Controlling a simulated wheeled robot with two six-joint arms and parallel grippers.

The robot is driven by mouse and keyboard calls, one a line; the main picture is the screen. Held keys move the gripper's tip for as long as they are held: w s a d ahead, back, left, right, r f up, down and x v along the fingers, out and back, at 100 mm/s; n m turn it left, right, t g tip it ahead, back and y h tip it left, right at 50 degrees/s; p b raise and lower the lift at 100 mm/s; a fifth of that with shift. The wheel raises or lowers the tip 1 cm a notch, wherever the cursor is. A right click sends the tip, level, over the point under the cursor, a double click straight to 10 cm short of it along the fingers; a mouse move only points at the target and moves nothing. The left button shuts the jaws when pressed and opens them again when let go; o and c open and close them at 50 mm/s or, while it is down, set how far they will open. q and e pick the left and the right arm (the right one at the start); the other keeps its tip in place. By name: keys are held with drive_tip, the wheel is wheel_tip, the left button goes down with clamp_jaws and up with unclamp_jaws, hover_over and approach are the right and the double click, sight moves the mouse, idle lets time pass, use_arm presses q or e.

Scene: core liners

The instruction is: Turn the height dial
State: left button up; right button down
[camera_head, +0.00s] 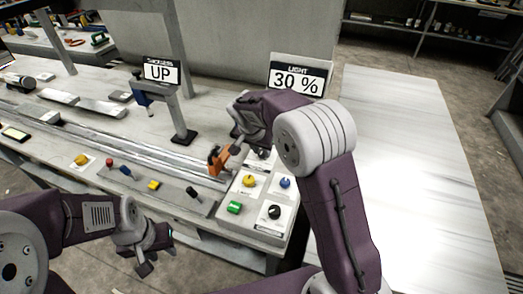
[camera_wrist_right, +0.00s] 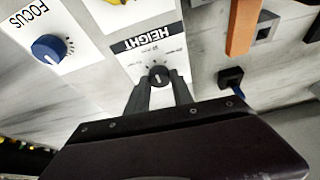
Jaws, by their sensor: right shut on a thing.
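The height dial (camera_wrist_right: 157,74) is a black knob with a pale pointer line, on a white plate lettered HEIGHT, upside down in the right wrist view. My right gripper (camera_wrist_right: 158,90) is shut on this dial, one dark finger on each side. In the head view my right arm (camera_head: 317,140) reaches over the panel and hides most of the gripper and dial. My left gripper (camera_head: 154,256) hangs empty in front of the bench at lower left, its fingers apart.
A blue FOCUS knob (camera_wrist_right: 47,48) sits beside the height plate. The panel also holds a yellow knob (camera_head: 249,181), a black knob (camera_head: 274,212) and a green button (camera_head: 234,207). An orange part (camera_head: 214,161) stands close by. Display signs read UP (camera_head: 160,73) and LIGHT 30 % (camera_head: 298,82).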

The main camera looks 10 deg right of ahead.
idle(0.3)
drive_tip(key=c, duration=1.1)
unclamp_jaws()
drive_tip(key=p+v, duration=0.1)
drive_tip(key=v, duration=0.8)
drive_tip(key=shift+s, duration=0.1)
